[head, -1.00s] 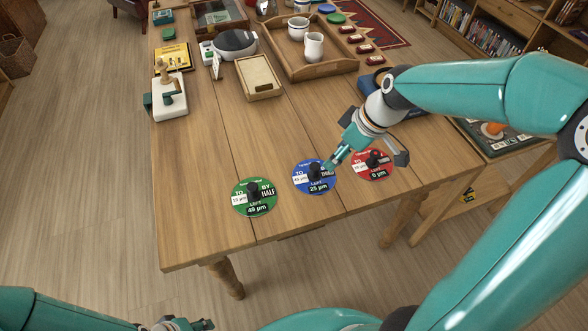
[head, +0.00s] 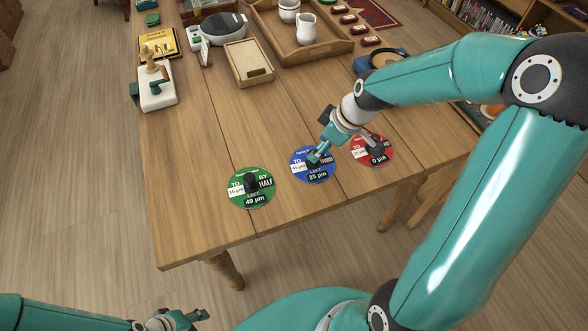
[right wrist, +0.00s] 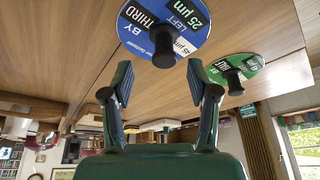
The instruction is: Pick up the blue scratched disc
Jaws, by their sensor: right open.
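The blue disc (head: 318,176) lies flat near the table's front edge, between the green and red discs, with a dark knob at its middle. Its label reads 25 µm. My right gripper (head: 343,154) is open above the right side of the blue disc, with one finger over the disc and partly hiding it. In the right wrist view the blue disc (right wrist: 150,22) and its black knob (right wrist: 164,52) show just beyond the open, empty fingers (right wrist: 160,82). My left gripper (head: 190,318) is low at the bottom left, away from the table; its jaws are unclear.
The green disc (head: 250,199) lies to the left and the red disc (head: 379,158) close to the right, partly behind my gripper. A wooden box (head: 248,62), a tray (head: 300,58) and a white device (head: 157,88) stand farther back. The middle of the table is clear.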

